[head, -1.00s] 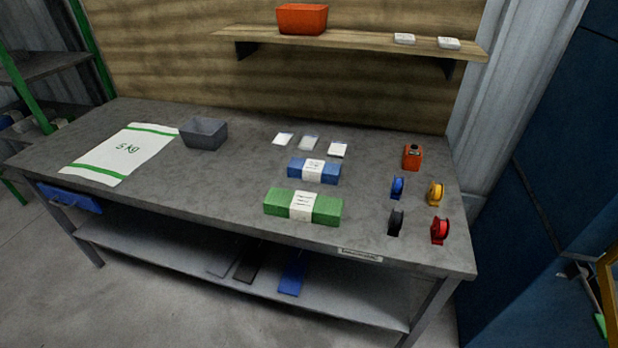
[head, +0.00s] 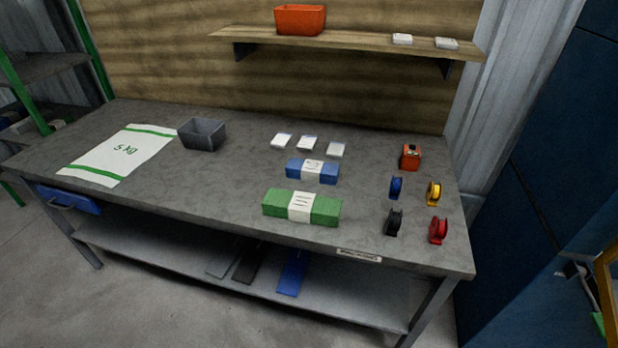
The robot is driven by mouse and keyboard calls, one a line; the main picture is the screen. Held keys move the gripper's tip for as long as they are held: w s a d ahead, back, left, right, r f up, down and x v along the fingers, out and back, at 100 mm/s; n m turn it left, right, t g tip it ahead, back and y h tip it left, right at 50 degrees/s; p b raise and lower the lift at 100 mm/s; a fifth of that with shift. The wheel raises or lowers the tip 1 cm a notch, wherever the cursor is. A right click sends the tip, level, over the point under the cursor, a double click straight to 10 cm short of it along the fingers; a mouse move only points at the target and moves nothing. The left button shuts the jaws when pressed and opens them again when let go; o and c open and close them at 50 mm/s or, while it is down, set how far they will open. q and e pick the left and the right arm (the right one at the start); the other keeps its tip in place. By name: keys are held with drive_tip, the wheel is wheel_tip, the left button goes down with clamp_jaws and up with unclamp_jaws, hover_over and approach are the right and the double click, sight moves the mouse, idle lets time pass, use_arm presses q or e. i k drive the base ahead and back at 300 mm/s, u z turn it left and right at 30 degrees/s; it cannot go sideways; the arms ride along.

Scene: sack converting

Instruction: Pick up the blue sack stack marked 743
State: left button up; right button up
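A blue sack stack (head: 298,169) with a white paper band lies flat on the grey workbench, right of its middle. The band carries dark marks that are too small to read, so I cannot confirm 743. A larger green stack (head: 275,203), also with a white band, lies just in front of it, nearer the bench's front edge. Neither of my grippers is in view, and nothing touches the blue stack.
A shelf (head: 350,42) overhangs the back.

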sight(306, 170)
drive_tip(key=u, duration=1.2)
drive_tip(key=i, duration=1.05)
drive_tip(key=z, duration=1.75)
